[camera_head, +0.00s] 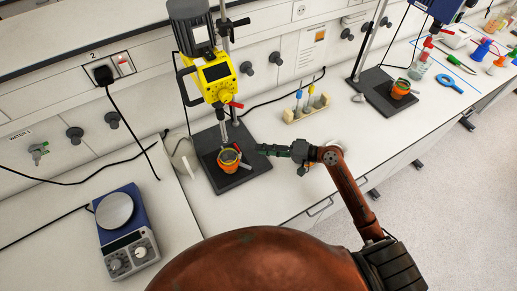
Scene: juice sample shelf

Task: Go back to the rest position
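My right gripper (266,150) comes in on the arm from the lower right and points left over the lab bench (235,205). Its fingertips are just right of an orange cup (229,164) that stands on the black base (211,185) of a stand. I see a small gap between the fingers and the cup. The fingers are too small to show whether they are open or shut. My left gripper is out of view.
A yellow overhead stirrer (217,77) is above the cup. A test tube rack (306,108) stands behind the gripper. A blue hotplate (128,238) is at left. The bench front near the arm looks clear.

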